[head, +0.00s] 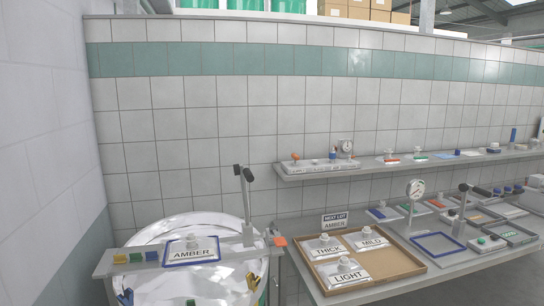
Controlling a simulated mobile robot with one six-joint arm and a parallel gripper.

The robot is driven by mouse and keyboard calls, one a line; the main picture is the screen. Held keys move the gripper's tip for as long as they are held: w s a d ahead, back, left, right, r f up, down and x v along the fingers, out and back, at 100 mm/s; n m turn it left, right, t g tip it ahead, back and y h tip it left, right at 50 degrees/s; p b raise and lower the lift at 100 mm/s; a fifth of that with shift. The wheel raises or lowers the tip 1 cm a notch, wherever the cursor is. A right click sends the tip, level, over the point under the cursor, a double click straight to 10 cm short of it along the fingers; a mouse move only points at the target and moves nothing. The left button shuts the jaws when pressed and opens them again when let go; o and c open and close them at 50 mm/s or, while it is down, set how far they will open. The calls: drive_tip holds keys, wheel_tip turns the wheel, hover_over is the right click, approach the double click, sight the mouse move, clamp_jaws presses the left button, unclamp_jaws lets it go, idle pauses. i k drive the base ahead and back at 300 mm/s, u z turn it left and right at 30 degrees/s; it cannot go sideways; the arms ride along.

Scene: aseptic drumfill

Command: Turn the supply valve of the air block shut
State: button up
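What looks like the air block (318,168) is a pale bar at the left end of the upper wall shelf. My gripper is not in view, and nothing is seen touching the block.
Below left, a drum with a clear liner (225,222) carries a crossbar (130,262), an AMBER plate (190,250) and an upright black-tipped lever (244,195). A lower bench holds a brown tray (395,262) of labelled plates and another gauge (415,190). Wall space above the shelf is clear.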

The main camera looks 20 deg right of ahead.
sight(295, 155)
drive_tip(key=z, duration=1.05)
drive_tip(key=k, duration=0.1)
drive_tip(key=u, duration=2.4)
drive_tip(key=k, duration=0.25)
drive_tip(key=u, duration=2.3)
drive_tip(key=k, duration=1.4)
drive_tip(key=z, duration=0.1)
